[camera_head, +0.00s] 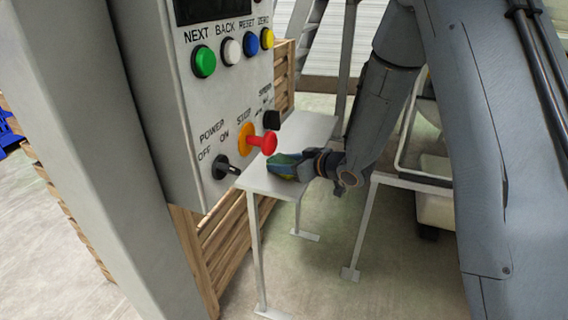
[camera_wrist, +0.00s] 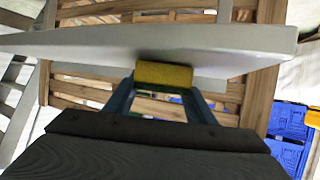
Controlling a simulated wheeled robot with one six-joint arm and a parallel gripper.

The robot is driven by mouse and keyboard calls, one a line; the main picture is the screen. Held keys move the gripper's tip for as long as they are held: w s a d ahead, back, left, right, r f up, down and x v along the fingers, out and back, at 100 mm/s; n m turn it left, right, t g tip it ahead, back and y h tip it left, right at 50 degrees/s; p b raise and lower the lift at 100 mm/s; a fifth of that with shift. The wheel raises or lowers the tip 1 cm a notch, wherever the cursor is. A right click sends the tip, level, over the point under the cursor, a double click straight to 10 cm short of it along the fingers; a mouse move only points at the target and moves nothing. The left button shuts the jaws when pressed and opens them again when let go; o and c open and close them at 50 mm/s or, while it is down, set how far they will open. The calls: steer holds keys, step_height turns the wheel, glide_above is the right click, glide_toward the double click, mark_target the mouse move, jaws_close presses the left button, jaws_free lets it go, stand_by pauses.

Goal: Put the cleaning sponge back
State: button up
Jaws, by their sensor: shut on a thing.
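The yellow cleaning sponge (camera_wrist: 163,75) is between the two blue fingertips of my gripper (camera_wrist: 163,84) in the wrist view. My gripper is shut on it. In the head view my gripper (camera_head: 296,166) is low over the near end of a narrow white table (camera_head: 268,184), and a small yellow-green part of the sponge (camera_head: 286,158) shows by the blue fingers. The sponge lies close against the white board (camera_wrist: 235,45) in the wrist view, with a dark shadow there. I cannot tell whether it touches.
A grey control box with a green button (camera_head: 204,61) and a red stop knob (camera_head: 264,143) stands just left of my gripper. Wooden slatted crates (camera_head: 228,250) are behind and below the box. Blue crates (camera_wrist: 291,125) show at right in the wrist view.

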steer(key=shift+f, duration=0.15)
steer(key=o, duration=1.1)
